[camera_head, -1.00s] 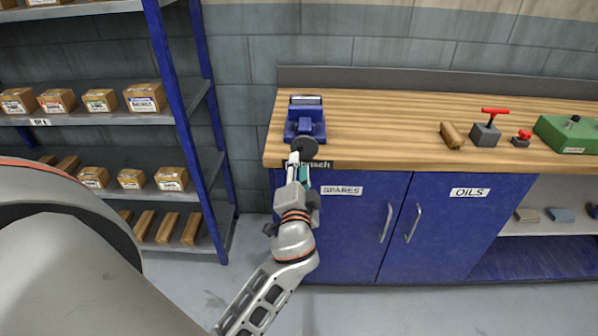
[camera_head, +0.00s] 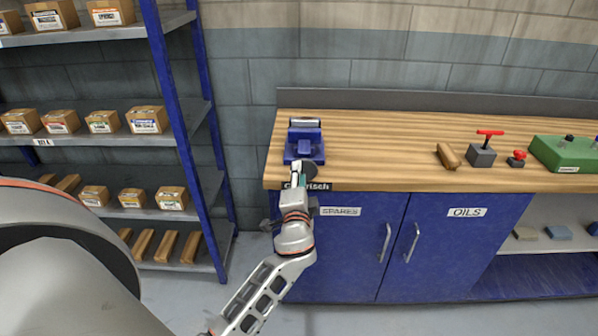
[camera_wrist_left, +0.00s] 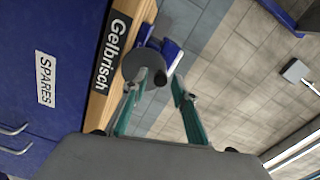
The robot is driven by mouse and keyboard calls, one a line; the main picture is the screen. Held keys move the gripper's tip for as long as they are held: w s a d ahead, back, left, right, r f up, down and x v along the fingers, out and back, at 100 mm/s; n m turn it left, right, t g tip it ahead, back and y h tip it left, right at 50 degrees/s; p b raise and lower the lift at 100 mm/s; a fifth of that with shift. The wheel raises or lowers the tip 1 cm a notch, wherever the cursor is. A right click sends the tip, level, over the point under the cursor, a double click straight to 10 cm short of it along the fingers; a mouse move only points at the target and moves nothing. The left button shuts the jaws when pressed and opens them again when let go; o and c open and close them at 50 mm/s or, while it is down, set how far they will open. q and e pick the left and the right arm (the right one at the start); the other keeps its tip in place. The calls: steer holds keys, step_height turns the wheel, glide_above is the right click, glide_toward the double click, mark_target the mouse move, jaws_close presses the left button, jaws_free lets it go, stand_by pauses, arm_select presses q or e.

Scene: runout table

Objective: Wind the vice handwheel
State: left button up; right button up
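The blue vice (camera_head: 304,140) stands at the left end of the wooden bench top, near its front edge. Its dark round handwheel (camera_head: 307,171) faces the front; it also shows in the left wrist view (camera_wrist_left: 143,62), with a small dark knob (camera_wrist_left: 160,78) standing out from its face. My left gripper (camera_head: 299,178) is right in front of the handwheel and hides part of it. In the left wrist view its teal fingers (camera_wrist_left: 157,92) are apart, with the knob between their tips. I see a gap beside the knob, so the fingers are not closed on it. My right gripper is not in view.
The bench (camera_head: 390,150) has blue doors below. To the right lie a brown block (camera_head: 448,156), a grey block with a red T-handle (camera_head: 482,155), a red knob (camera_head: 517,157) and a green box (camera_head: 565,153). A blue-framed shelf (camera_head: 180,120) with cartons stands left.

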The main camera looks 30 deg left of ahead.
arm_select(q)
steer(key=m, duration=0.9)
steer(key=shift+m, duration=0.3)
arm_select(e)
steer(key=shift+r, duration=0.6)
arm_select(q)
jaws_close()
steer(key=n+b, duration=0.2)
steer(key=n, duration=0.1)
steer(key=shift+s+a+f+n+b, duration=0.2)
steer(key=shift+a+n+b, duration=0.1)
steer(key=shift+b, duration=0.05)
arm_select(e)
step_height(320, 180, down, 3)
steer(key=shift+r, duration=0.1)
